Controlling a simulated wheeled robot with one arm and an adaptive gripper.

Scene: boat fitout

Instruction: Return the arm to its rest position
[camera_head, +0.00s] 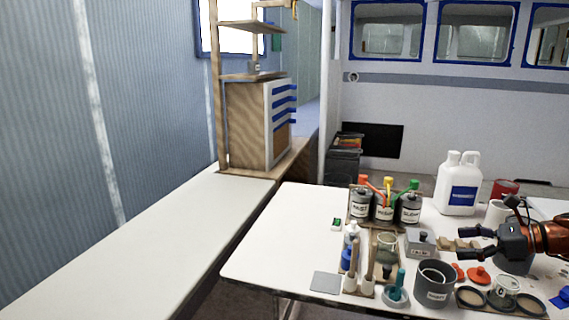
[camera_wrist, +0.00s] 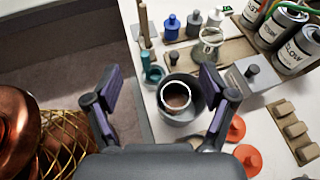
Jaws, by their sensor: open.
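My gripper (camera_head: 468,243) reaches in from the right edge of the head view, above the right part of the white table (camera_head: 270,255). Its two fingers are apart with nothing between them. In the wrist view my gripper (camera_wrist: 160,105) also shows open, its dark fingers spread to either side. Beyond and below the fingers stands a grey pot (camera_wrist: 181,112) with a lighter round opening inside it. The same kind of grey labelled pot (camera_head: 436,283) stands near the table's front in the head view. My gripper appears apart from it.
Labelled tins (camera_head: 384,207) stand in a wooden rack, with a white jug (camera_head: 459,184) behind. Red lids (camera_head: 478,275), dark rings (camera_head: 470,298) and small bottles (camera_head: 348,257) crowd the table. A long pale counter (camera_head: 130,250) at left is bare. A gold wire basket (camera_wrist: 65,140) shows at lower left.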

